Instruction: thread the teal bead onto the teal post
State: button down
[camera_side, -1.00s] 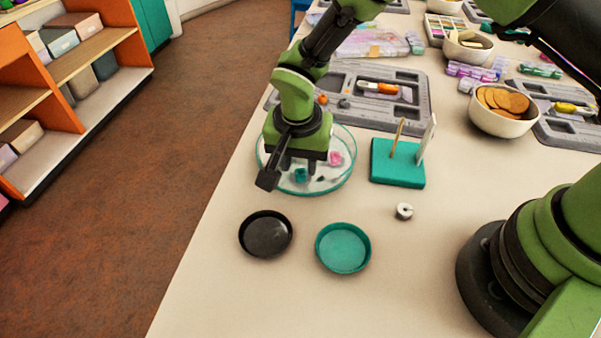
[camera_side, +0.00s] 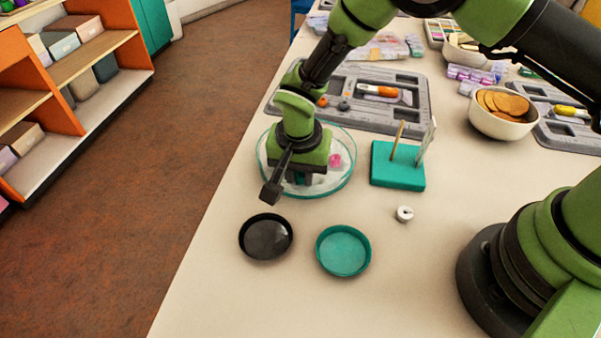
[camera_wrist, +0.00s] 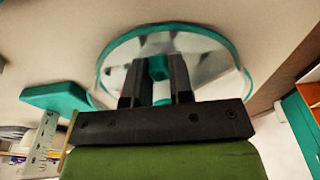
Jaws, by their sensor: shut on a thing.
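The teal bead (camera_wrist: 158,68) is between my gripper's two dark fingers in the wrist view. My gripper (camera_wrist: 160,64) is shut on it, low inside the round glass dish (camera_side: 340,186) with a teal rim. In the side view my gripper (camera_side: 303,180) points down into the dish and mostly hides the bead. The teal base (camera_side: 398,176) stands right of the dish. It bears a slim tan post (camera_side: 397,139) and a pale, flat upright piece (camera_side: 426,143). The base itself is teal; I see no clearly teal-coloured post.
A pink bead (camera_side: 335,160) lies in the dish. In front are a black round tray (camera_side: 266,237), a teal round tray (camera_side: 343,250) and a small grey-white ring (camera_side: 405,214). A grey tool tray (camera_side: 420,110) lies behind. The table between dish and base is clear.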

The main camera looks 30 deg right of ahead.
notch_tip(320, 180, up, 10)
jog(key=d, duration=0.1)
notch_tip(320, 180, up, 6)
jog(key=m, duration=0.4)
send_over(403, 121)
jog(key=shift+r, duration=0.2)
jog(key=shift+f, duration=2.35)
jog(key=shift+f, duration=0.95)
jog(key=shift+f, duration=0.7)
